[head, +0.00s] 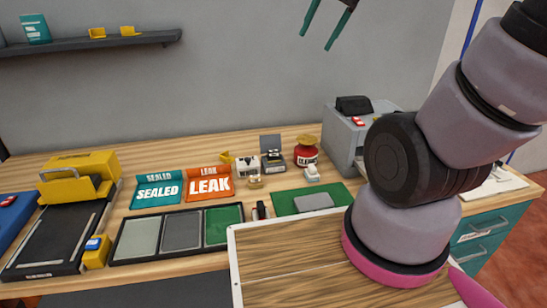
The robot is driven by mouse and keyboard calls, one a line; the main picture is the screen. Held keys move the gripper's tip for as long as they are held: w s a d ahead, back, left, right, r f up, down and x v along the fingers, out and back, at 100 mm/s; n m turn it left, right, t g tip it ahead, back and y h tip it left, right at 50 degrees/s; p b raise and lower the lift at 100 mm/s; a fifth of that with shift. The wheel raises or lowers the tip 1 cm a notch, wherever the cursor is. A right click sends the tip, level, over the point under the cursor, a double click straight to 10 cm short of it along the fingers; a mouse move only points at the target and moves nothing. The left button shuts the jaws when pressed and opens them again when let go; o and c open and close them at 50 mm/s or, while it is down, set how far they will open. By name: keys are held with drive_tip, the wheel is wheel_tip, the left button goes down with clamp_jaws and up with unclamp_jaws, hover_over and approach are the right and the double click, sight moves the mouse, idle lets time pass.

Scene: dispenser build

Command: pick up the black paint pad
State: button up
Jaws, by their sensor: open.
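No thing is clearly marked as the black paint pad. A small dark box with a raised grey lid (275,157) stands at the back middle of the bench. A black block (354,105) lies on top of the grey machine. A black tray (148,258) at the front holds light grey, dark grey (182,231) and green panels. I cannot tell which of these is the pad. My gripper (316,41) shows only its two teal fingers at the top edge. They are apart, with nothing seen between them, high above the bench.
A grey machine (345,139) stands behind my arm. A red jar (305,152), a white-and-dark box (246,163) and a green mat (285,203) crowd the middle. Teal "SEALED" (156,190) and orange "LEAK" (209,186) packs lie left. A wall shelf (90,42) is upper left.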

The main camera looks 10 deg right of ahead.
drive_tip(key=w+a+f+m+g, duration=0.1)
drive_tip(key=w+f+m+g, duration=0.15)
drive_tip(key=w+f, duration=0.5)
drive_tip(key=m+g+h, duration=0.1)
drive_tip(key=m+g, duration=0.2)
drive_tip(key=m, duration=0.6)
hover_over(274, 150)
drive_tip(key=f, duration=3)
drive_tip(key=shift+s+d+f, duration=0.2)
drive_tip(key=shift+d+f, duration=0.1)
drive_tip(key=shift+d, duration=0.05)
drive_tip(key=shift+w+a+f, duration=0.1)
drive_tip(key=shift+a+f, duration=0.05)
drive_tip(key=shift+f, duration=0.85)
drive_tip(key=shift+s+a+f, duration=0.1)
drive_tip(key=shift+a+f, duration=0.1)
drive_tip(key=shift+f, duration=0.75)
drive_tip(key=shift+w+a+f, duration=0.1)
drive_tip(key=shift+a+f, duration=0.05)
drive_tip(key=shift+f, duration=0.85)
clamp_jaws()
wheel_tip(274, 150, up, 10)
drive_tip(key=shift+r, duration=0.1)
drive_tip(key=shift+c, duration=1.6)
unclamp_jaws()
drive_tip(key=c, duration=0.7)
